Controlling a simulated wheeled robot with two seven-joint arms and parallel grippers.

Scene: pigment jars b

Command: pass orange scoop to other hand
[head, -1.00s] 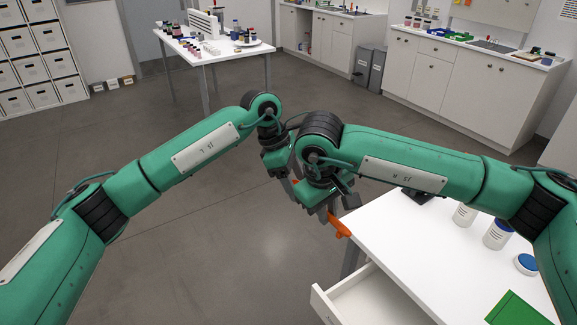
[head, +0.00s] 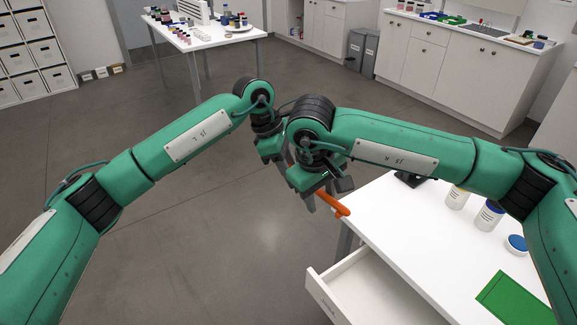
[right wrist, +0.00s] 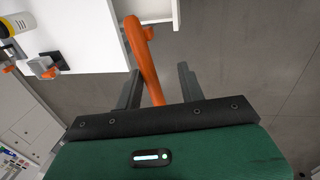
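In the right wrist view the scoop (right wrist: 147,65) runs between the two fingers of my right gripper (right wrist: 158,88). These stand apart, with a clear gap on the right side of the scoop.
The white table (head: 400,240) has an open drawer (head: 372,290) at its front left. White jars with blue lids (head: 488,215) and a green mat (head: 512,303) are on it. A far white table (head: 205,38) carries jars. The floor on the left is clear.

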